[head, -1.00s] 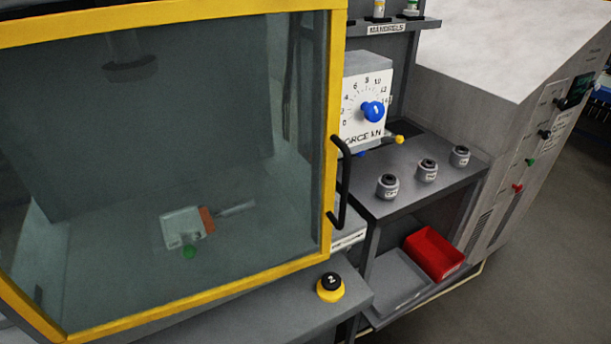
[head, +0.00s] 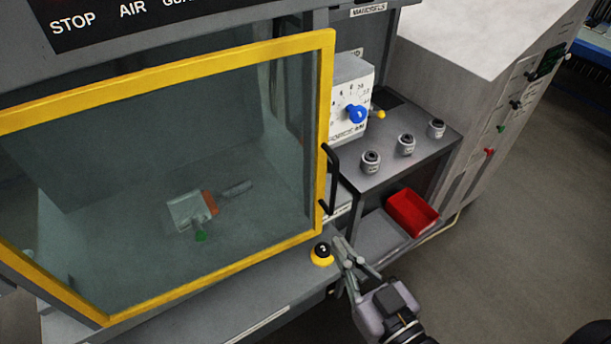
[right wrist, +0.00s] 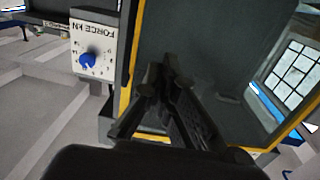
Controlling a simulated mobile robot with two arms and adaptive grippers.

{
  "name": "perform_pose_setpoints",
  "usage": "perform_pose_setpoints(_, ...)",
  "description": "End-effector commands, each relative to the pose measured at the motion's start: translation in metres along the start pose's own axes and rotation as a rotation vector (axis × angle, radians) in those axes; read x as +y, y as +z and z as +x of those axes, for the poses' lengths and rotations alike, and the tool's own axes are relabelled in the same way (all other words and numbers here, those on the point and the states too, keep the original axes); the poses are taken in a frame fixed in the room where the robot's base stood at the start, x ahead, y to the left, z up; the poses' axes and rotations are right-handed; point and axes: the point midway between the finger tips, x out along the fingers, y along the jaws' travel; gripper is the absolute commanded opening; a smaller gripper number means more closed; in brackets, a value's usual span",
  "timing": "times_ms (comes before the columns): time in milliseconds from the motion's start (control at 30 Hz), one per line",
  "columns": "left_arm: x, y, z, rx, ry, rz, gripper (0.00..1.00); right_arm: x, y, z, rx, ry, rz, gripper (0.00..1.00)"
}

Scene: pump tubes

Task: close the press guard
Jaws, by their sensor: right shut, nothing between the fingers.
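The press guard (head: 190,272) is a clear pane in a yellow frame, across the left half of the head view. A black bar handle (head: 331,180) is on its right edge. Its left part runs out of view, and I cannot tell how far it stands open. My right gripper (head: 347,255) is shut and empty, below and slightly right of the handle and apart from it in the picture. In the right wrist view, my gripper (right wrist: 164,72) is in front of the guard's pane, near its yellow frame (right wrist: 131,80). My left gripper is not in view.
A yellow-based black button (head: 321,254) is just left of my right fingertips. A force dial (head: 347,100) with a blue knob and a shelf (head: 385,165) with small grey cylinders stand right of the guard. A red bin (head: 411,212) is below.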

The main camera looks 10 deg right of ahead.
Motion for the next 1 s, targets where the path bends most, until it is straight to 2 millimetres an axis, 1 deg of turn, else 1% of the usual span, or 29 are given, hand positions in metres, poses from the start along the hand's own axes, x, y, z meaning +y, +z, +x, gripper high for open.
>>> perform_pose_setpoints(33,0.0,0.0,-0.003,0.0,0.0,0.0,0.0,0.0,-0.01,-0.001,0.012,0.0,0.001,0.0)
perform_pose_setpoints(100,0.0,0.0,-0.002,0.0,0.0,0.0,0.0,0.0,-0.015,0.0,0.022,-0.001,0.001,0.0)
perform_pose_setpoints(267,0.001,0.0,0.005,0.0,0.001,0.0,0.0,0.0,-0.014,0.011,0.027,-0.001,0.001,0.0)
perform_pose_setpoints(567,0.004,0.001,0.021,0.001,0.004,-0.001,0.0,0.0,-0.015,0.05,0.028,-0.001,-0.001,0.0)
perform_pose_setpoints(600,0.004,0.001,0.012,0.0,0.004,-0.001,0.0,0.0,-0.02,0.057,0.025,0.0,-0.001,0.0)
perform_pose_setpoints(633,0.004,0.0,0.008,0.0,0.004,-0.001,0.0,0.0,-0.021,0.063,0.025,0.0,-0.001,0.0)
perform_pose_setpoints(900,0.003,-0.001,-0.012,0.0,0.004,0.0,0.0,0.0,-0.021,0.11,0.022,0.001,0.0,0.0)
perform_pose_setpoints(1000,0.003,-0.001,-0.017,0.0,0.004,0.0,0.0,0.0,-0.021,0.123,0.021,0.0,0.001,0.0)
